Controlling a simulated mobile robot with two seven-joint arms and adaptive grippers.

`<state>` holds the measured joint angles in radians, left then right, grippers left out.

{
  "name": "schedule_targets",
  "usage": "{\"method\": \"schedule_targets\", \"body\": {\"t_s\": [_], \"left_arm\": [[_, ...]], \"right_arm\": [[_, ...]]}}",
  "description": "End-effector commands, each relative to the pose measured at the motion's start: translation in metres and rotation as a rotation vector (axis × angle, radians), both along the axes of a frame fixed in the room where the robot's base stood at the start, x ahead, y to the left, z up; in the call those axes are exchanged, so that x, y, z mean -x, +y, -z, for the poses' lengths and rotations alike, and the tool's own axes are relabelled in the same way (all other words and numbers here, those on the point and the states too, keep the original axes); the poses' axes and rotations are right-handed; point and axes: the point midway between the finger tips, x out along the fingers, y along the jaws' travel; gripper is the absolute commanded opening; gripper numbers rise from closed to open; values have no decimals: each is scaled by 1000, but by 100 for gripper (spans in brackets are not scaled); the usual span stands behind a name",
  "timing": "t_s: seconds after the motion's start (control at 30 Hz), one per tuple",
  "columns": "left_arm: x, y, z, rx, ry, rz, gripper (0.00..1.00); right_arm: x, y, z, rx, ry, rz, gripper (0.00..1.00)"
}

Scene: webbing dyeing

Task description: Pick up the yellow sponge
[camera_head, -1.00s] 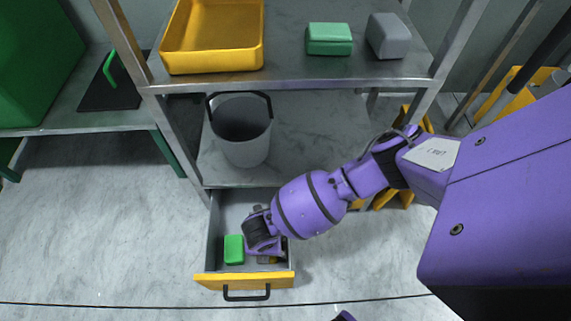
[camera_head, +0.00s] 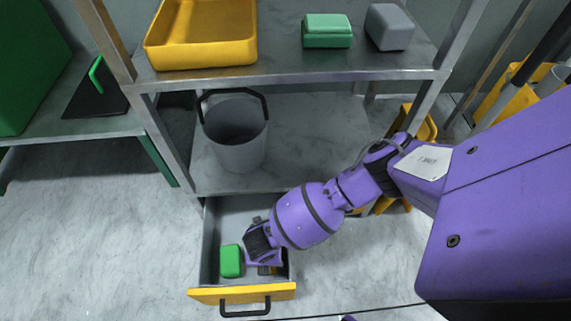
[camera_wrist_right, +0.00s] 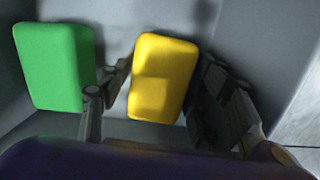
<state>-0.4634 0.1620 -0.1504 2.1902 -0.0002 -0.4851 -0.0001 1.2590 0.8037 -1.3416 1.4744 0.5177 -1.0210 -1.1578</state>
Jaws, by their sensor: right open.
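The yellow sponge (camera_wrist_right: 162,78) lies in the open drawer in the right wrist view. It is upright in that picture, with a shadow across its lower half. My right gripper (camera_wrist_right: 160,92) is open, with one dark finger on each side of the sponge. The left finger is close to the sponge's edge; I cannot tell whether it touches. In the head view my right gripper (camera_head: 265,266) reaches down into the drawer and hides most of the sponge. My left gripper is not in view.
A green sponge (camera_head: 231,261) lies in the drawer (camera_head: 210,240), left of my gripper. The drawer's yellow front (camera_head: 243,292) is pulled out. Above are a grey bucket (camera_head: 236,140), a yellow tray (camera_head: 205,60), a green block (camera_head: 327,32) and a grey block (camera_head: 390,27).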

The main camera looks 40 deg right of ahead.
Motion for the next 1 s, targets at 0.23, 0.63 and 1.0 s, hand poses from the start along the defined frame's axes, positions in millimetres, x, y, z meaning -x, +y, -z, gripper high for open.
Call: {"method": "schedule_targets", "body": {"t_s": [0.23, 0.63, 1.0], "left_arm": [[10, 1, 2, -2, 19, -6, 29], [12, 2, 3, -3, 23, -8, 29], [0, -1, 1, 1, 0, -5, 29]], "right_arm": [[-3, 1, 2, 0, -4, -1, 58], [-3, 1, 3, -1, -5, -2, 47], [-3, 1, 3, -1, -5, -2, 26]]}}
